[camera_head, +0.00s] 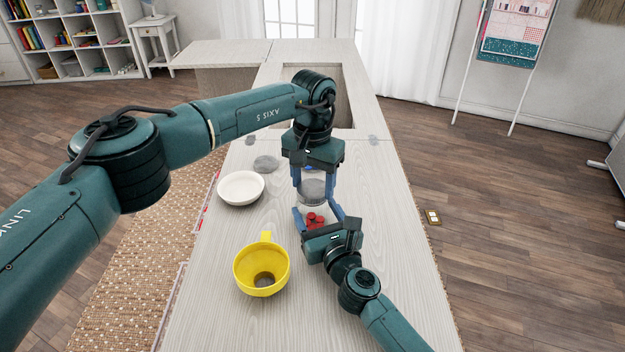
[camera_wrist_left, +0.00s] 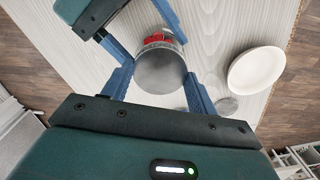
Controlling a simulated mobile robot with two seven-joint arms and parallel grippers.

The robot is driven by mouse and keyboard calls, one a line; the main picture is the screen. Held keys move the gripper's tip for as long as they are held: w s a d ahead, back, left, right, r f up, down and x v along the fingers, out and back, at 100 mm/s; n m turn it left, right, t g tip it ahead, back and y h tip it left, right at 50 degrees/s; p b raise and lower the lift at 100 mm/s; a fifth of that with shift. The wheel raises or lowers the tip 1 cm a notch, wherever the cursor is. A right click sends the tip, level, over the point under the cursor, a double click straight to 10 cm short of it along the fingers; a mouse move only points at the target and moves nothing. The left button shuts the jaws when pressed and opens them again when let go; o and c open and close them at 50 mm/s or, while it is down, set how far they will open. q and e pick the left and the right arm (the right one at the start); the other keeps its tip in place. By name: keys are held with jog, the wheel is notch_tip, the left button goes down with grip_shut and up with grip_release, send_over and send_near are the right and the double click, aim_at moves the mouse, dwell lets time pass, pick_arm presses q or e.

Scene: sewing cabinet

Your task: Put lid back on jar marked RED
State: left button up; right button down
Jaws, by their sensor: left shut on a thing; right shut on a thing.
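A clear jar (camera_head: 314,219) with red pieces inside stands upright on the table, and its red contents show in the left wrist view (camera_wrist_left: 157,38). My right gripper (camera_head: 317,211) is shut on the jar, one finger on each side. A round grey lid (camera_head: 312,187) is directly above the jar's mouth, between the fingers of my left gripper (camera_head: 312,183), which is shut on it from above. The lid's flat top faces the left wrist view (camera_wrist_left: 160,71). I cannot tell whether the lid touches the jar rim. No marking on the jar is readable.
A yellow funnel-like cup (camera_head: 247,272) stands at the front left. A white dish (camera_head: 241,187) and a flat grey disc (camera_head: 265,162) lie left of the jar. Behind is a rectangular opening (camera_head: 340,98) in the tabletop. The table's right side is clear.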

pick_arm(q)
jog(key=shift+d+m, duration=0.1)
jog(key=shift+m, duration=0.8)
jog(key=o, duration=0.9)
jog(key=shift+r, duration=0.15)
jog(key=shift+r, duration=2.15)
jog(key=shift+c, duration=0.2)
